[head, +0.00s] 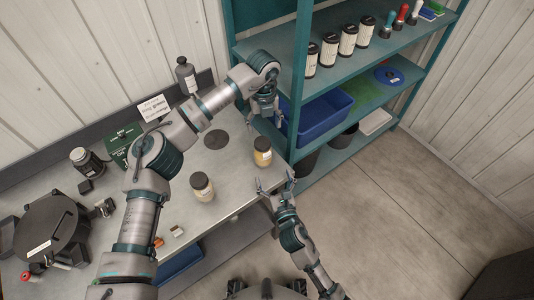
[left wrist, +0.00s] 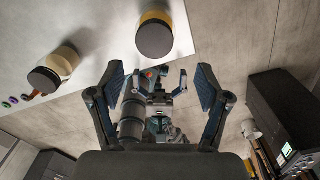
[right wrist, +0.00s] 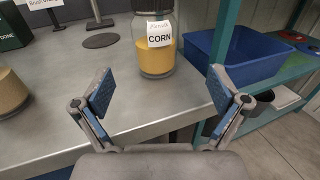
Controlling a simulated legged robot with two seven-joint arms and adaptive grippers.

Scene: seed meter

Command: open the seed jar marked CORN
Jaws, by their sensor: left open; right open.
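The CORN jar (right wrist: 160,58) stands upright on the bench, clear with yellow contents and a label reading CORN. In the head view the jar (head: 263,158) has its dark lid (head: 262,143) on, near the bench's right end. The dark lid also shows from above in the left wrist view (left wrist: 155,38). My left gripper (head: 263,118) is open and empty, above and beyond the jar; its fingers show in the left wrist view (left wrist: 160,85). My right gripper (head: 275,183) is open and empty at the bench's front edge, just short of the jar, not touching it.
A second dark-lidded jar (head: 202,189) with tan contents stands to the left on the bench (head: 235,185). A dark disc (head: 216,139) lies behind it. A teal shelf unit (head: 298,85) with a blue bin (head: 322,112) stands close on the right.

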